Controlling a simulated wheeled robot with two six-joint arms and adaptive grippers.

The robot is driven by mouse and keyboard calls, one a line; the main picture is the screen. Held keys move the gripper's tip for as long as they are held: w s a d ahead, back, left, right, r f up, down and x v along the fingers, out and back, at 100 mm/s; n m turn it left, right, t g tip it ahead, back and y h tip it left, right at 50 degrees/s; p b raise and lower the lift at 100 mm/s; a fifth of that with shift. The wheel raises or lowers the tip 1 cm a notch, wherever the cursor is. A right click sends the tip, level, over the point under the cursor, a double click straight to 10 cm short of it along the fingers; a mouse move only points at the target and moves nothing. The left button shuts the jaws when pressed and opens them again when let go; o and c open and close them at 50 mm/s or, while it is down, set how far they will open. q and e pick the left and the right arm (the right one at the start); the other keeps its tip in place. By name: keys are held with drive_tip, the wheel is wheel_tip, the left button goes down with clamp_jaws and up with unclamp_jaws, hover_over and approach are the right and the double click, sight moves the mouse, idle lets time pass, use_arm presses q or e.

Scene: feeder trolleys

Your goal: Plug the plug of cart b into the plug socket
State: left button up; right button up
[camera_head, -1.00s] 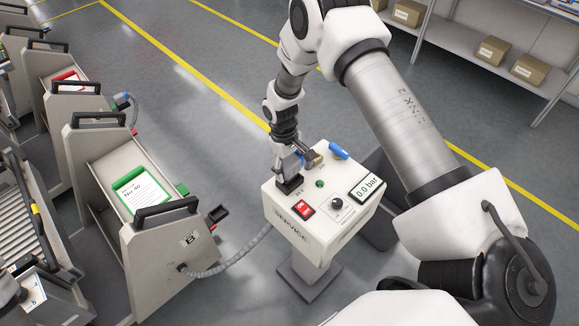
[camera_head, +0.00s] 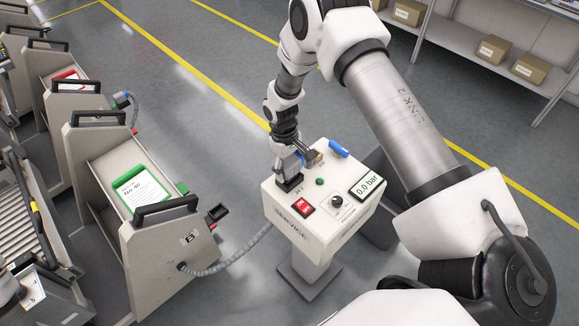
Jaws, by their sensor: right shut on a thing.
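Cart b (camera_head: 160,262) is the grey trolley at left, marked B, with a green-framed card in it. A grey corrugated cable runs from its side toward the left face of the service box (camera_head: 292,228). My right gripper (camera_head: 298,160) comes down from above at the box's back left corner. It is shut on a blue-grey plug (camera_head: 288,164), partly hidden by the fingers. The plug is upright at the black plug socket (camera_head: 288,184) on the box top, beside the 24 V label. I cannot tell how deep it sits. My left gripper is not in view.
The box top also holds a red switch (camera_head: 304,207), a black knob (camera_head: 337,201), a blue-handled part (camera_head: 339,150) and a 0.0 bar display (camera_head: 367,186). More trolleys stand at left. A shelf with cartons (camera_head: 530,69) is at upper right. Floor behind the box is clear.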

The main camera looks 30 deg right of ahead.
drive_tip(key=shift+f+b, duration=0.4)
drive_tip(key=shift+f, duration=0.25)
drive_tip(key=o, duration=1.7)
drive_tip(key=shift+c, duration=0.2)
